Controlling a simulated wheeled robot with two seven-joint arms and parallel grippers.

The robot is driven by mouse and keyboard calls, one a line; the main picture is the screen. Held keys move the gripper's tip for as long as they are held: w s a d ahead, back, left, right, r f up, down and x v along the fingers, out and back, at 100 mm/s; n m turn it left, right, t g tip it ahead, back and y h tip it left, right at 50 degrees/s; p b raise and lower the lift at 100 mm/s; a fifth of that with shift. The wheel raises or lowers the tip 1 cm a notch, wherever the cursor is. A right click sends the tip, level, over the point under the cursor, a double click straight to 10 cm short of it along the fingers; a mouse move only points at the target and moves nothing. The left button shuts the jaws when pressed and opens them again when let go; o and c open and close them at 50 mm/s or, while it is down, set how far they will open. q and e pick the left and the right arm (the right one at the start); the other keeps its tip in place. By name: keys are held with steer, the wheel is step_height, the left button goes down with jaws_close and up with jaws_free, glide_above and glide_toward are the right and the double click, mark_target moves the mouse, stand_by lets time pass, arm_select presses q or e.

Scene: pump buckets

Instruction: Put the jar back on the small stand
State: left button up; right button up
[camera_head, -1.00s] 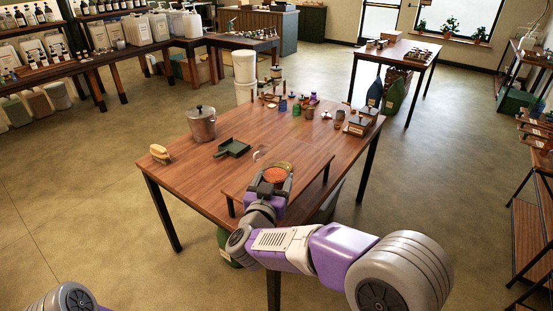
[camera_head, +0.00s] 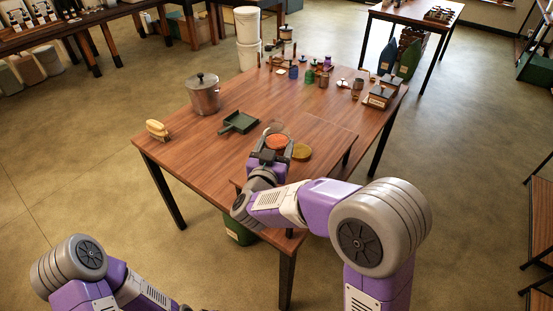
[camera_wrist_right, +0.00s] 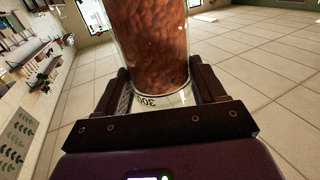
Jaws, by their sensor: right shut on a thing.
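The jar (camera_head: 276,141) is clear glass with red-brown grains inside. My right gripper (camera_head: 271,155) is shut on it, near the raised wooden stand (camera_head: 328,134) at the table's front right. In the right wrist view, the jar (camera_wrist_right: 150,45) stands between the fingers of the gripper (camera_wrist_right: 165,92), with printed marks low on its glass. A flat, round, yellowish disc (camera_head: 301,151) lies on the stand, just right of the jar. I cannot tell how high the jar is above the surface. My left arm shows at the lower left, but its gripper is out of view.
A green dustpan (camera_head: 238,123), a lidded metal pot (camera_head: 204,94) and a brush (camera_head: 157,129) are on the table's left part. Several small bottles and cups stand along the back, with dark boxes (camera_head: 380,97) at the right. The table's front left (camera_head: 190,152) is clear.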

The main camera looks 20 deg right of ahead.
step_height(320, 180, down, 4)
steer(key=shift+w+f+b, duration=0.1)
steer(key=shift+b, duration=0.55)
steer(key=shift+f, duration=0.2)
steer(key=o, duration=1.6)
steer(key=shift+r, duration=0.1)
steer(key=shift+s+a+r, duration=0.15)
steer(key=shift+s, duration=0.05)
steer(key=p+v, duration=0.1)
steer(key=v, duration=1)
steer(key=shift+s+a, duration=0.1)
steer(key=shift+s, duration=0.2)
